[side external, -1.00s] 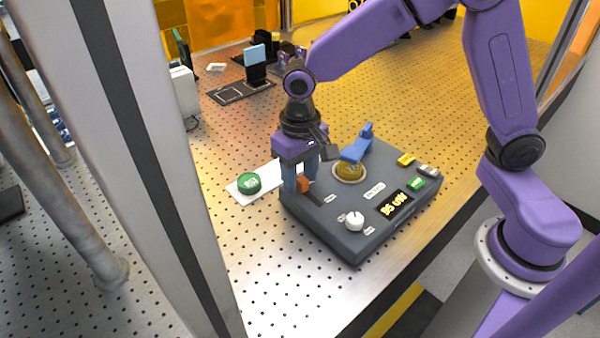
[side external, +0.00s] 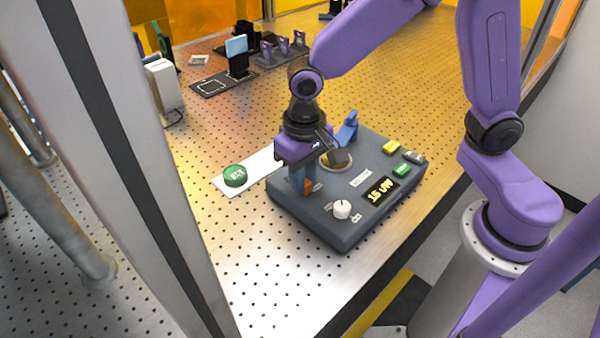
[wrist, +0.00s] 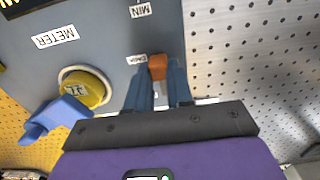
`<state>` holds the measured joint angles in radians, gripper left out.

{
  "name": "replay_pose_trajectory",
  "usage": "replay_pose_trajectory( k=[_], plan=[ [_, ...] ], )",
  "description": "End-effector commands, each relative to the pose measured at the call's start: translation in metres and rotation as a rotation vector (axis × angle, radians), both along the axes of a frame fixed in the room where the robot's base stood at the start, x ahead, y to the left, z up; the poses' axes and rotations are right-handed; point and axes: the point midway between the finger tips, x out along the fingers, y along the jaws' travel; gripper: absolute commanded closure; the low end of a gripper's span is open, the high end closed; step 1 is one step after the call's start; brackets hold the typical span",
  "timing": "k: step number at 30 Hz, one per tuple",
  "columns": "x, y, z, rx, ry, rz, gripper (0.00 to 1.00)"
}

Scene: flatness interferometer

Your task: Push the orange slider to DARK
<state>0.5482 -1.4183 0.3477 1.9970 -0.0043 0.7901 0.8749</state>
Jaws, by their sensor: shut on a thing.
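The orange slider (side external: 308,187) stands on the dark grey console (side external: 330,231). In the wrist view the slider (wrist: 157,67) sits between my two blue fingertips. My gripper (side external: 303,184) points down and is shut on it; in the wrist view the fingertips (wrist: 159,75) are at its sides. A small white label (wrist: 137,60) lies right beside the slider; its word is too small to read surely. The fingers hide part of the slot. The yellow display (side external: 381,190) on the console seems to read 16 uW.
A white knob (side external: 342,209), yellow button (side external: 391,147) and green button (side external: 402,170) stand on the console. A blue lever (side external: 347,130) rises behind my gripper. A green round button (side external: 235,176) sits on a white plate to the left. The perforated table in front is clear.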

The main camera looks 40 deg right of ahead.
Motion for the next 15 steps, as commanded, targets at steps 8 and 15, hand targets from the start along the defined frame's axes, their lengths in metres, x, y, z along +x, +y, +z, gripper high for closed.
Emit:
replay_pose_trajectory(
  k=[8, 15],
  plan=[
    [-0.0043, 0.0009, 0.0004, -0.004, 0.01, 0.003, 0.53],
    [-0.0028, 0.0007, 0.0025, -0.003, 0.007, 0.002, 0.53]
  ],
)
